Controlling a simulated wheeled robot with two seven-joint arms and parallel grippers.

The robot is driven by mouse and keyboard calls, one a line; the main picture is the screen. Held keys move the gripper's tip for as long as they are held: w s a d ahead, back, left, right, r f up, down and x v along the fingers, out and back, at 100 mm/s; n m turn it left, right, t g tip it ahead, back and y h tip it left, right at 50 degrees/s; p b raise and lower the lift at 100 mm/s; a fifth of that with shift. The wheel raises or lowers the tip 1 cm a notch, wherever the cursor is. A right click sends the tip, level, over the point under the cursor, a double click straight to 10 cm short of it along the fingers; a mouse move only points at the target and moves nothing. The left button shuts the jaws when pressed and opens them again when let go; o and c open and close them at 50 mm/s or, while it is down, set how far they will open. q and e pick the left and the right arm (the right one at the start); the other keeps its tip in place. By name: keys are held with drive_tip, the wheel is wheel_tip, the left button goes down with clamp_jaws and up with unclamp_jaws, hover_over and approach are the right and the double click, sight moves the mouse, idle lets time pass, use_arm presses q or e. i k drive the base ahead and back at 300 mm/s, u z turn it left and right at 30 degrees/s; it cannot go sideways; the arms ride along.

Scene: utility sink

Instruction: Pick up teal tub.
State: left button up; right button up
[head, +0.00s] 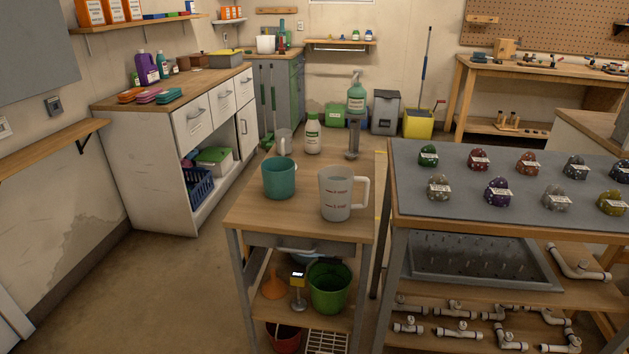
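The teal tub (279,178) stands upright on the wooden top of a small cart (300,216), near its left edge. It is an open-topped round tub with nothing seen touching it. A white measuring jug (337,195) with red markings and a handle stands to its right, slightly nearer and apart from it. Neither of my grippers shows in the head view.
A grey-topped table (470,210) with several rock-like items stands close on the right. Open floor (170,285) lies left.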

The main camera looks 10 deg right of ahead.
sight(279, 178)
drive_tip(key=u, duration=0.55)
drive_tip(key=k, duration=0.95)
drive_tip(key=u, duration=1.35)
drive_tip(key=i, duration=2.25)
drive_tip(key=z, duration=1.3)
drive_tip(key=i, duration=1.2)
drive_tip(key=z, duration=1.3)
